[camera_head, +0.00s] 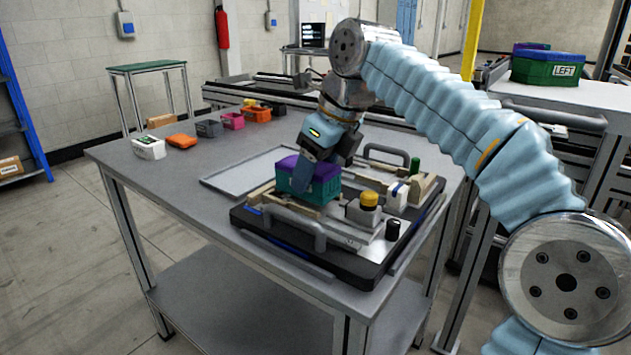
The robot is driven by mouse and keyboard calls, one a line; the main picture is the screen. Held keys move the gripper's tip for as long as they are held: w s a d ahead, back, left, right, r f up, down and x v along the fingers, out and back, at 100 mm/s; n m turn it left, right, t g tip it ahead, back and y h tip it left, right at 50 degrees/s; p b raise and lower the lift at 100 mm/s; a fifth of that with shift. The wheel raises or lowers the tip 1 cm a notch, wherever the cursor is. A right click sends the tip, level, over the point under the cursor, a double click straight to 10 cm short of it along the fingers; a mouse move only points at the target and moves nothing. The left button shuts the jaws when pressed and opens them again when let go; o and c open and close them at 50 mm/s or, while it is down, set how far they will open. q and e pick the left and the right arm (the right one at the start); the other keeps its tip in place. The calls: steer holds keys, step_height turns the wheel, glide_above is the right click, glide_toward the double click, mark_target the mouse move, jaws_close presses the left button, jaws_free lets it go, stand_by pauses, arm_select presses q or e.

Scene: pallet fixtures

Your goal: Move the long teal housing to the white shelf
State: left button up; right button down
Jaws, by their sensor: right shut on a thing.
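A long teal housing (297,190) with a purple top sits at the pallet fixture (262,226) on the grey table, between light wooden blocks. My right gripper (308,172) comes down on it from above and is shut on it. A finger covers part of its front side. I cannot tell whether the housing is still seated or slightly lifted. My left gripper is not in view. I cannot make out a white shelf for certain.
The fixture carries a yellow-topped post (369,199), a black knob (392,229) and handles. A flat grey tray (245,172) lies behind it. A box labelled LEFT (547,71) stands at right.

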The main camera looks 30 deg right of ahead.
steer(key=shift+s+f+p, duration=0.2)
steer(key=shift+f+p, duration=0.1)
steer(key=shift+f, duration=0.45)
steer(key=shift+f, duration=0.25)
steer(key=shift+c, duration=1.2)
jaws_free()
